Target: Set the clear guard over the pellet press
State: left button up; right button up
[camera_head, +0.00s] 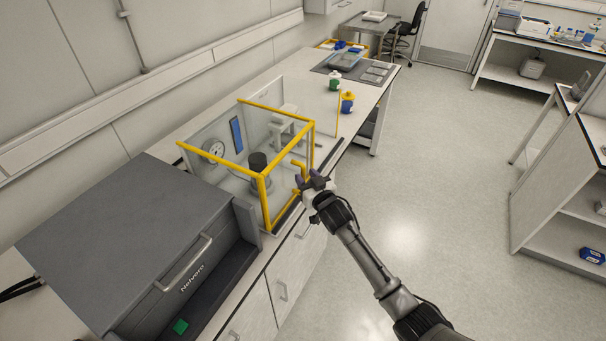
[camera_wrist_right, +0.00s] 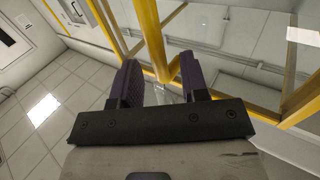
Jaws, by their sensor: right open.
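The clear guard (camera_head: 288,150), a box of clear panels with yellow edge bars, stands on the left bench. Inside or behind its panels show a dark cylinder (camera_head: 258,163), a round gauge (camera_head: 214,148) and a blue panel, which look like parts of the pellet press; I cannot tell exactly how the guard sits around them. My right gripper (camera_head: 311,180) is at the guard's front right side, beside a yellow handle (camera_head: 298,167). In the wrist view its purple fingers (camera_wrist_right: 158,82) are apart, with a yellow bar (camera_wrist_right: 152,40) ahead between them. My left gripper is out of view.
A large dark grey machine (camera_head: 125,245) stands on the bench left of the guard. The floor on the right is open.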

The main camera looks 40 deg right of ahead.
jog(key=shift+w+d, duration=0.25)
jog(key=shift+w, duration=1.05)
grip_shut()
